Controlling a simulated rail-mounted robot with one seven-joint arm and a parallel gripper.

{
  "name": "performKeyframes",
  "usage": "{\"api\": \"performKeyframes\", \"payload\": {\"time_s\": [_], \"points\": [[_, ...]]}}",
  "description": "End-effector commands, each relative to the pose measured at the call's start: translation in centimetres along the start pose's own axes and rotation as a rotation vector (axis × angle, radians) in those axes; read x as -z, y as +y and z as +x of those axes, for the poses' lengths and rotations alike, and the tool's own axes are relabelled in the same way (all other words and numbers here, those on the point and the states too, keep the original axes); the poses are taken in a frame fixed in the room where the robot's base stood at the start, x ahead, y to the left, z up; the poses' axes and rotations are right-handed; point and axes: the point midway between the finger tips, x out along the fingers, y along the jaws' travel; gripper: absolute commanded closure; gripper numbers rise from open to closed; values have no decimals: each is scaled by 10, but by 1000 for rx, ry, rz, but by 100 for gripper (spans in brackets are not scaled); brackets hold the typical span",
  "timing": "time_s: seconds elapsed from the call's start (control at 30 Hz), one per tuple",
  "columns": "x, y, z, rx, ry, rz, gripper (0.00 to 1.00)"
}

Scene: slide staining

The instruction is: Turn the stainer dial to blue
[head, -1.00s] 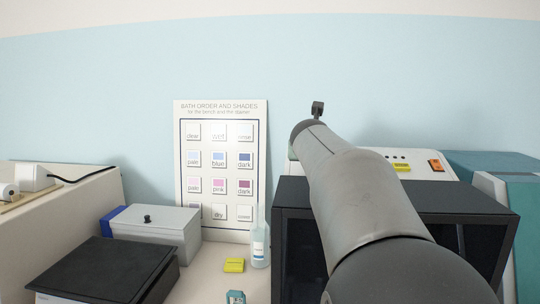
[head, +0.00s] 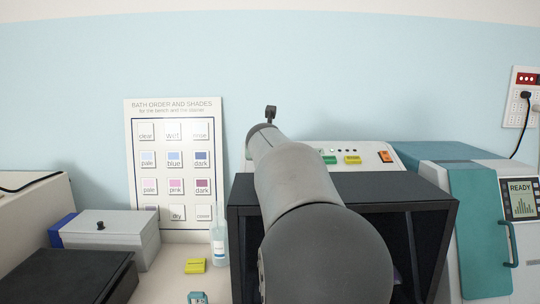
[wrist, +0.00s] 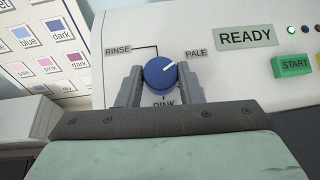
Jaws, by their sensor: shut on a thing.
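The stainer dial (wrist: 157,75) is a round blue knob with a white pointer line in the wrist view. The line points to the upper right, toward the PALE label (wrist: 196,53). RINSE (wrist: 118,50) is at the upper left, and a label reading like PINK (wrist: 163,103) is partly covered below. I see no dial label reading blue. My gripper (wrist: 160,82) is shut on the dial, one finger on each side. In the head view my arm hides the dial and gripper. The stainer's pale panel (head: 372,152) shows behind the black-framed box.
A READY sign (wrist: 246,37) and a green START button (wrist: 292,66) lie right of the dial. A shade chart (head: 175,225) stands at the left. A bottle (head: 218,245) and a yellow block (head: 195,266) are near the black-framed box (head: 400,190). A teal machine (head: 475,225) is at right.

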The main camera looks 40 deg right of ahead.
Motion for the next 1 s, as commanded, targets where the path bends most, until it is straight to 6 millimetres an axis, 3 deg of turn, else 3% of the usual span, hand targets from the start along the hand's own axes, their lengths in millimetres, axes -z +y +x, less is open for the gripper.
{"api": "performKeyframes", "payload": {"time_s": [0.37, 1.0], "points": [[3, 3, 1, 84, 6, 78, 89], [-9, 9, 0, 498, 32, 474, 89]]}}
